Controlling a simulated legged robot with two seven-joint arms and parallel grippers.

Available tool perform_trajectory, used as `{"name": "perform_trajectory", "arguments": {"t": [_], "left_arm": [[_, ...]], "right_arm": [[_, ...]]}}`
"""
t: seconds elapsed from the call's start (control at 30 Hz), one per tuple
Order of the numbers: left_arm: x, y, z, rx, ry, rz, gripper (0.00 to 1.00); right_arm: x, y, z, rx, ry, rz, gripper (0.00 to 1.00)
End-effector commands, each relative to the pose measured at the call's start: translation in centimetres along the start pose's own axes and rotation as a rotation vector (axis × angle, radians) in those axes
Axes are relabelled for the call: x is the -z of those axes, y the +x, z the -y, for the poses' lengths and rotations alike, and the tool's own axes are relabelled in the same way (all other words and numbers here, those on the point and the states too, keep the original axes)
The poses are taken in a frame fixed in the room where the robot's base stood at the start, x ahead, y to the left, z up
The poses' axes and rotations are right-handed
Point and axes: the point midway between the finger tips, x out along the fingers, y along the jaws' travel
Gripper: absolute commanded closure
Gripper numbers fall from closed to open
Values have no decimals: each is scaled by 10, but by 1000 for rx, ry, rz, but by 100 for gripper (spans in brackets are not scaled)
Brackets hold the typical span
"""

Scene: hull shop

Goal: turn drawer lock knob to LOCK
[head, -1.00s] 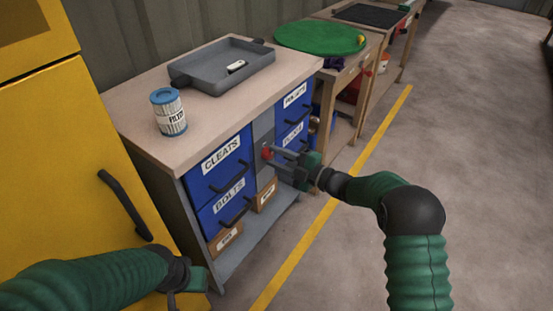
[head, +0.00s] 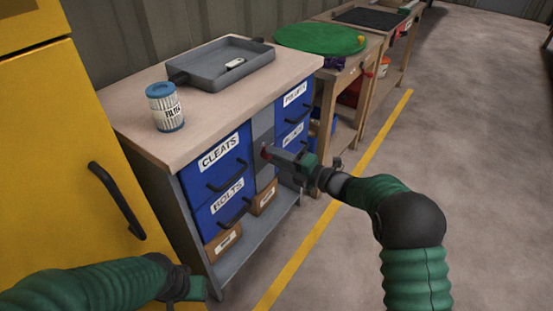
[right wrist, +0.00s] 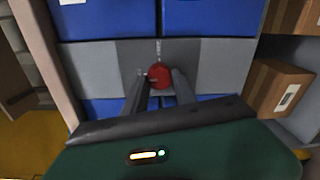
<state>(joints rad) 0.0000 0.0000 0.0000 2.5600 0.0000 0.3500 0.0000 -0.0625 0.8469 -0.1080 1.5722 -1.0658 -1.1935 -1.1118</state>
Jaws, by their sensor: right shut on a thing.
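The red lock knob (right wrist: 159,74) sits on a grey panel (right wrist: 215,62) between the blue drawers, and it also shows in the head view (head: 266,153). My right gripper (head: 272,155) reaches the knob from the front. In the right wrist view its two fingers (right wrist: 160,84) lie on either side of the knob, shut on it. The knob's pointer and any lettering are too small to read. My left gripper (head: 190,290) is low at the left in the head view, its fingers mostly hidden.
Blue drawers labelled CLEATS (head: 217,163) and BOLTS (head: 224,205) have dark handles that stick out. The bench top (head: 215,108) holds a grey tray (head: 222,70) and a filter canister (head: 167,108). A yellow cabinet (head: 55,150) stands at the left. The floor at the right is clear.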

Motion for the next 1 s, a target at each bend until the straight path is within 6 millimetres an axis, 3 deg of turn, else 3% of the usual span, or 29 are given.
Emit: {"name": "perform_trajectory", "arguments": {"t": [0.03,0.4,0.43,0.57,0.87,1.0], "left_arm": [[0,1,0,0,0,0,64],[0,1,0,0,0,0,64],[0,1,0,0,0,0,64],[0,1,0,0,0,0,64],[0,0,0,0,0,0,64],[2,-9,0,0,0,0,64]], "right_arm": [[4,-1,8,14,1,-7,100],[4,-1,8,15,0,-6,100],[4,-1,8,15,0,-6,64],[3,0,6,12,-1,-5,46],[1,-1,2,5,-4,-2,46],[0,-15,-1,7,-3,0,46]]}}
